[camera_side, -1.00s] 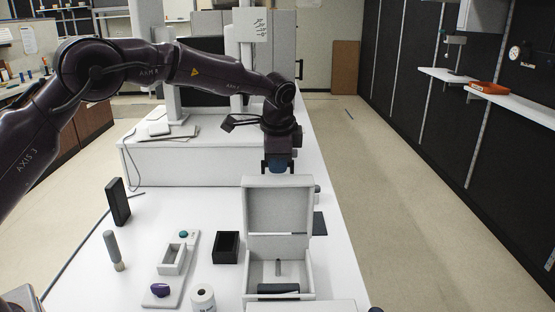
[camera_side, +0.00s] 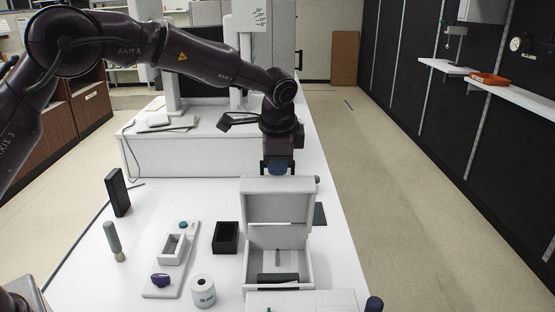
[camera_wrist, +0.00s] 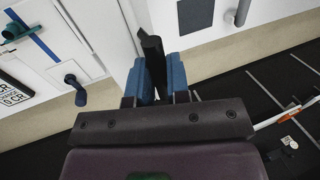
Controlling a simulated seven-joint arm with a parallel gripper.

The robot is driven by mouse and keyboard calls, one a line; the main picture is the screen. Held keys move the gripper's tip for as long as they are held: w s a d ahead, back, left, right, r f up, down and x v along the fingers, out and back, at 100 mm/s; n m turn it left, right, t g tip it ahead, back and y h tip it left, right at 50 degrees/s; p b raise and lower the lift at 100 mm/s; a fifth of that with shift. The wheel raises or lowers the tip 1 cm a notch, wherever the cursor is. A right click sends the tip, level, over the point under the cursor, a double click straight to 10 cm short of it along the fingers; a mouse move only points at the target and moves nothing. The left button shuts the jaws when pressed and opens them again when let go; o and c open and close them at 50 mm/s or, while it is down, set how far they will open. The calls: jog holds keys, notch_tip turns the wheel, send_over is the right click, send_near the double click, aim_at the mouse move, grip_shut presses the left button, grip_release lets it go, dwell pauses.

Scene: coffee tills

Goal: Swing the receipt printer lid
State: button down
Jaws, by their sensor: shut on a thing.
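The receipt printer (camera_side: 251,264) is a pale grey box at the front of the white counter in the side view. Its lid (camera_side: 278,205) stands raised at the back of the box, and the open inside shows a dark bar low down. My gripper (camera_side: 277,171) points down at the lid's top edge. In the wrist view its blue fingers (camera_wrist: 157,68) are closed around a narrow dark piece (camera_wrist: 151,46), apparently a tab of the lid. The exact contact is hidden behind the lid in the side view.
Left of the printer are a black open box (camera_side: 226,238), a paper roll (camera_side: 203,290), a grey tray (camera_side: 163,284) with a purple knob, a grey-handled tool (camera_side: 113,241) and a black upright block (camera_side: 117,192). A white raised unit (camera_side: 190,157) stands behind. The aisle at right is clear.

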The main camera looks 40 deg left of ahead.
aim_at(278, 184)
jog(key=shift+s+d+f, duration=0.2)
jog(key=shift+s+d, duration=0.45)
jog(key=shift+s, duration=0.05)
jog(key=shift+s+d+f, duration=0.2)
jog(key=shift+s+d, duration=0.45)
jog(key=c, duration=1)
grip_release()
jog(key=v, duration=1.3)
jog(key=shift+w, duration=0.1)
